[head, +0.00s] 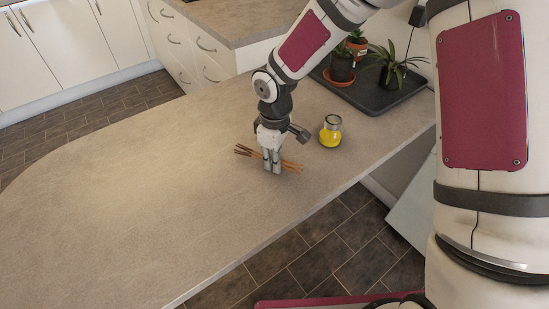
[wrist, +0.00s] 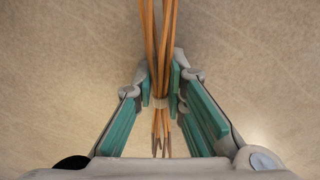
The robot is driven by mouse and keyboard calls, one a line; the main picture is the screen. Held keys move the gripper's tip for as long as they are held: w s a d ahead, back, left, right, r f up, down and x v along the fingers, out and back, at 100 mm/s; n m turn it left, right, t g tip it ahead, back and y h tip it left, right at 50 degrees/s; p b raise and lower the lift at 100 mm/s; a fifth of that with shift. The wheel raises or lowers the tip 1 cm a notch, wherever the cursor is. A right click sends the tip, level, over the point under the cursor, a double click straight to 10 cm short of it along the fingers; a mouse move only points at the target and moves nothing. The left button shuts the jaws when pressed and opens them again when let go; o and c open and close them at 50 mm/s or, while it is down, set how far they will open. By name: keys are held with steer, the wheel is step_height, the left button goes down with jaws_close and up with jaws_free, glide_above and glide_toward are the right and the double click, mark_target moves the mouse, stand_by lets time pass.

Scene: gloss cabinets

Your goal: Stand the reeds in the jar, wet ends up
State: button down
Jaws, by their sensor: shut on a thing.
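The reeds (head: 243,151) are a thin bundle of orange-brown sticks, darker at the left end, close above or on the counter in the head view. My gripper (head: 272,165) points down and is shut on the bundle near its middle.
The counter (head: 140,185) is clear to the left and in front. A dark tray (head: 376,100) with potted plants (head: 342,64) stands behind the jar. The counter's front edge (head: 300,222) drops to a dark tiled floor.

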steer(key=c, duration=1.5)
jaws_free()
steer(key=shift+c, duration=0.2)
step_height(320, 180, up, 12)
